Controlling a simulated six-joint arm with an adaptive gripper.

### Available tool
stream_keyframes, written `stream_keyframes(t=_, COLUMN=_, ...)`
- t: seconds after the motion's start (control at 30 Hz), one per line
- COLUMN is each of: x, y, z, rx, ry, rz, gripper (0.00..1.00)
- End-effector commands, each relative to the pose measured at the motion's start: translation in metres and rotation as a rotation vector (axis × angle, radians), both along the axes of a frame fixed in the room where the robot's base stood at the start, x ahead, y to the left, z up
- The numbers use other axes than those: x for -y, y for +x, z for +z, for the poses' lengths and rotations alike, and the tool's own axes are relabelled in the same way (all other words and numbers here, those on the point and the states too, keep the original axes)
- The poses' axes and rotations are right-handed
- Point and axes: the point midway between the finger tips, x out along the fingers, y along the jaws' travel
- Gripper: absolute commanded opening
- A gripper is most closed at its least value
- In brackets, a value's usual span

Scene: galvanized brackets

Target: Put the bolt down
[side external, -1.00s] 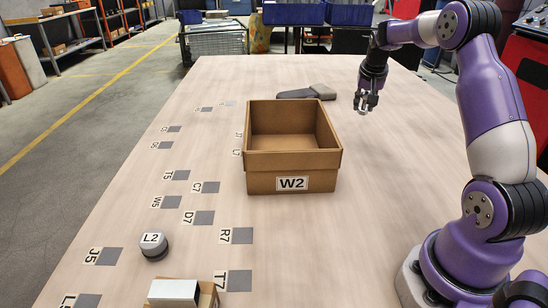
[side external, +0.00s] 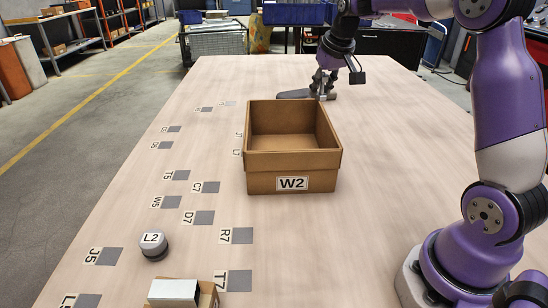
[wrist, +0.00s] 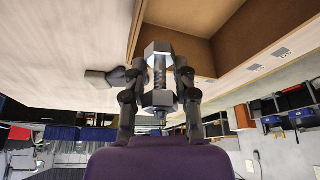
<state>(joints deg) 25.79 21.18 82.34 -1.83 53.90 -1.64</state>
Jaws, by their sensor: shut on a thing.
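My gripper (side external: 323,87) is beyond the far right corner of the cardboard box W2 (side external: 262,186), close to a dark grey object on the table. In the wrist view, the fingers (wrist: 161,82) are shut on a silvery metal bolt (wrist: 159,70). The bolt's bright hexagonal end points toward the box, and its threaded shank runs between the fingers. In the side view the bolt is too small to make out clearly. Whether it touches the table, I cannot tell.
The dark grey object (side external: 293,94) lies behind the box, which is open and looks empty. Grey labelled squares such as C7 (side external: 211,187) line the left side. The right of the table is clear.

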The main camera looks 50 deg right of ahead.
Motion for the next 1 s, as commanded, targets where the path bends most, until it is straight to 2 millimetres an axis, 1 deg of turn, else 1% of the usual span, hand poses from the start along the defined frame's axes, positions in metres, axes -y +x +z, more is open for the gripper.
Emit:
stream_keyframes(t=0.03, x=-0.026, y=0.003, z=0.001, rx=0.001, ry=-0.001, rz=0.118, gripper=0.00)
stream_keyframes(t=0.07, x=-0.043, y=0.004, z=0.002, rx=0.002, ry=-0.001, rz=0.196, gripper=0.00)
stream_keyframes(t=0.1, x=-0.066, y=0.003, z=0.002, rx=0.002, ry=-0.001, rz=0.306, gripper=0.00)
stream_keyframes(t=0.13, x=-0.084, y=0.002, z=0.002, rx=0.002, ry=-0.002, rz=0.395, gripper=0.00)
stream_keyframes(t=0.17, x=-0.103, y=0.000, z=0.002, rx=0.004, ry=-0.003, rz=0.487, gripper=0.00)
stream_keyframes(t=0.2, x=-0.128, y=-0.005, z=0.002, rx=0.004, ry=-0.004, rz=0.609, gripper=0.00)
stream_keyframes(t=0.27, x=-0.165, y=-0.015, z=0.002, rx=0.004, ry=-0.004, rz=0.796, gripper=0.00)
stream_keyframes(t=0.3, x=-0.189, y=-0.024, z=0.002, rx=0.005, ry=-0.004, rz=0.921, gripper=0.00)
stream_keyframes(t=0.37, x=-0.222, y=-0.041, z=0.001, rx=0.005, ry=-0.005, rz=1.108, gripper=0.00)
stream_keyframes(t=0.4, x=-0.243, y=-0.054, z=0.001, rx=0.006, ry=-0.005, rz=1.232, gripper=0.00)
stream_keyframes(t=0.47, x=-0.273, y=-0.077, z=0.000, rx=0.006, ry=-0.005, rz=1.417, gripper=0.00)
stream_keyframes(t=0.5, x=-0.290, y=-0.093, z=0.000, rx=0.008, ry=-0.006, rz=1.539, gripper=0.00)
stream_keyframes(t=0.57, x=-0.313, y=-0.117, z=0.000, rx=0.009, ry=-0.007, rz=1.708, gripper=0.00)
stream_keyframes(t=0.6, x=-0.324, y=-0.133, z=-0.001, rx=0.010, ry=-0.007, rz=1.811, gripper=0.00)
stream_keyframes(t=0.7, x=-0.346, y=-0.169, z=-0.002, rx=0.012, ry=-0.006, rz=2.025, gripper=0.00)
stream_keyframes(t=0.8, x=-0.358, y=-0.196, z=-0.002, rx=0.014, ry=-0.006, rz=2.182, gripper=0.00)
stream_keyframes(t=1.0, x=-0.370, y=-0.234, z=-0.003, rx=0.016, ry=-0.006, rz=2.393, gripper=0.00)
